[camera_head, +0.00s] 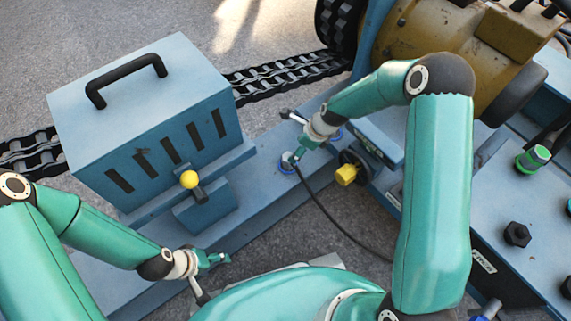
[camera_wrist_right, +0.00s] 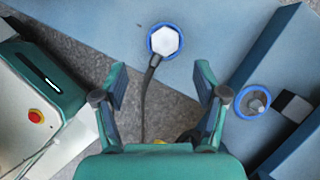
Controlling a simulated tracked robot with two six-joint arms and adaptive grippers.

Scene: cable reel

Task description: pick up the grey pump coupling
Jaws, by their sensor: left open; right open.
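A pale grey hexagonal coupling (camera_wrist_right: 165,40) sits in a blue ring on the blue deck, with a black cable running from it. A smaller grey fitting (camera_wrist_right: 257,105) sits in another blue ring at the right of the wrist view. I cannot tell for certain which is the pump coupling. My right gripper (camera_wrist_right: 160,83) is open and empty, its fingers apart from the hexagonal coupling. My left gripper (camera_head: 218,259) is open and empty near the deck's front edge.
A blue slotted box (camera_head: 150,120) with a black handle and a yellow-knobbed lever (camera_head: 189,179) stands at left. A yellow valve knob (camera_head: 346,174) is right of the cable. A green coupling (camera_head: 533,158) and black bolts lie on the right deck. A chain track runs behind.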

